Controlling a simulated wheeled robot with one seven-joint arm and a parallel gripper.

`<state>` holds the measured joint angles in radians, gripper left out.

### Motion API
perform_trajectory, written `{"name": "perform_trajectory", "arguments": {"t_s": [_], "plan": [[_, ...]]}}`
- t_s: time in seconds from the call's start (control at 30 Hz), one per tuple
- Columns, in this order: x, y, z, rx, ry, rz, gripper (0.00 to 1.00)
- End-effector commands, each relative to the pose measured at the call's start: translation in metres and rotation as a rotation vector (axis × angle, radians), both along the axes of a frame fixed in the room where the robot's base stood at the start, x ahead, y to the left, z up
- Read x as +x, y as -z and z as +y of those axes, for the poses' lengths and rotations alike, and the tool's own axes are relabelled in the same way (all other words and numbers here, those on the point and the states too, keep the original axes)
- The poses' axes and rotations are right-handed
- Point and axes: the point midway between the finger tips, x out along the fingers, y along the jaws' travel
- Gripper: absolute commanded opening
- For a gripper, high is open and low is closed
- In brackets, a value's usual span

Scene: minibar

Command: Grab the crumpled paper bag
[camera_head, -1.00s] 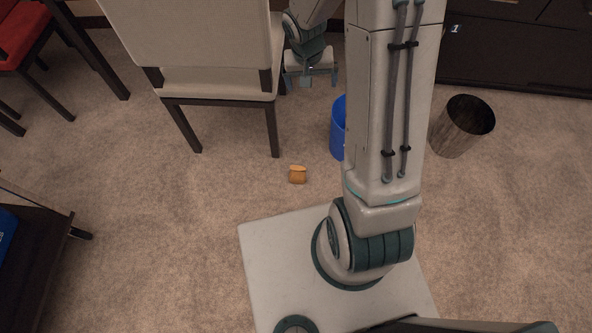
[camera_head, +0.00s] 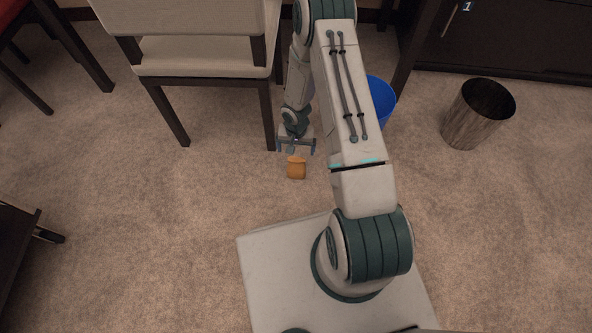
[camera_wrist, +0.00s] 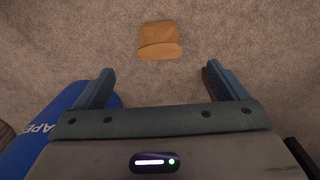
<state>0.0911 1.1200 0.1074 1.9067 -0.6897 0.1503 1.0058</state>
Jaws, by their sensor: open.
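The crumpled paper bag (camera_head: 297,168) is a small orange-brown bag on the carpet in front of my base, right of the white chair. It also shows in the wrist view (camera_wrist: 159,40), at the top middle, beyond the fingertips. My gripper (camera_head: 296,148) is in the air just behind the bag in the head view. In the wrist view my gripper (camera_wrist: 160,82) is open, with its two fingers spread wide and nothing between them. The bag lies apart from the fingers, roughly in line with the gap between them.
A white chair (camera_head: 200,52) with dark legs stands close left of my gripper. A blue bin (camera_head: 382,100) stands behind my arm and also shows in the wrist view (camera_wrist: 62,130). A dark woven bin (camera_head: 478,112) stands at right. Carpet left of the bag is clear.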

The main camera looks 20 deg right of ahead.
Motion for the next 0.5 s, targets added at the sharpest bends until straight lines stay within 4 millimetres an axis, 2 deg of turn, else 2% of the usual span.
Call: {"name": "perform_trajectory", "arguments": {"t_s": [0.03,0.2,0.3,0.5], "plan": [[-0.001,0.016,0.0,-0.001,-0.001,0.004,0.94],[-0.001,0.049,0.0,0.0,-0.002,0.002,0.94],[0.0,0.061,0.0,-0.001,-0.001,0.001,0.94],[0.0,0.071,0.0,-0.001,-0.001,0.001,0.94]]}}
